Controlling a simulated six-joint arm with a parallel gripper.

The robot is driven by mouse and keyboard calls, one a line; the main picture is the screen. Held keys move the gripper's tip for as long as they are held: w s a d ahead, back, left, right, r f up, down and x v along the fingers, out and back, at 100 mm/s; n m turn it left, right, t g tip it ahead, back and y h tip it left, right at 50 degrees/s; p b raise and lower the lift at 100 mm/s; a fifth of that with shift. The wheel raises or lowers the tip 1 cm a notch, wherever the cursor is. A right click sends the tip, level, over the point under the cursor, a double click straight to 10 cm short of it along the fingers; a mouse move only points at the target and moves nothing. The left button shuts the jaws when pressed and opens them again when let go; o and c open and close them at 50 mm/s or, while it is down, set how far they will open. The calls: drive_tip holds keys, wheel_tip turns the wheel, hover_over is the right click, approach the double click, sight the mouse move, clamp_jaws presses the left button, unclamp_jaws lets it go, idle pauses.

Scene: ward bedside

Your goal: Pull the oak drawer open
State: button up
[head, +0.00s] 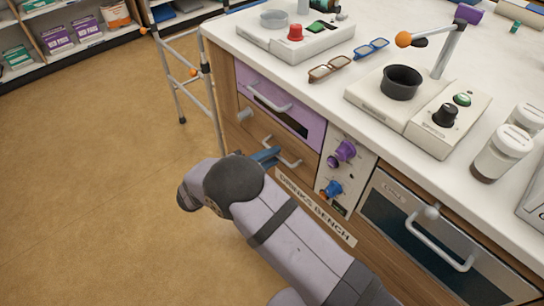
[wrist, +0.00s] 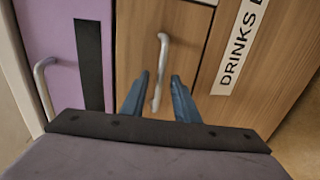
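The oak drawer (head: 256,126) is a wood-brown front below a purple panel and looks closed, flush with the bench. Its pale bar handle (head: 287,158) is partly hidden by my gripper (head: 266,155) in the head view. In the wrist view the oak drawer (wrist: 190,30) fills the middle, with its handle (wrist: 163,45) running away from me. My gripper (wrist: 158,80) has two blue fingers spread apart, one on each side of the handle's near part. A gap shows between fingers and handle; I cannot tell how deep the fingers reach.
The purple panel (head: 275,105) has its own handle (head: 268,98). Right of the drawer are purple and blue knobs (head: 342,152) and an oven-like door (head: 415,240). A "DRINKS BENCH" label (head: 315,209) sits below. A walking frame (head: 178,85) stands left; the floor (head: 90,190) is clear.

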drive_tip(key=shift+w+d+f, duration=0.1)
drive_tip(key=shift+w+d, duration=0.2)
drive_tip(key=shift+w, duration=0.05)
clamp_jaws()
drive_tip(key=f+b+v, duration=0.2)
drive_tip(key=v, duration=0.8)
drive_tip(key=f+b+v, duration=0.2)
drive_tip(key=v, duration=0.8)
drive_tip(key=shift+b+v, duration=0.3)
drive_tip(key=shift+v, duration=0.55)
drive_tip(key=shift+f, duration=0.3)
unclamp_jaws()
drive_tip(key=v, duration=0.7)
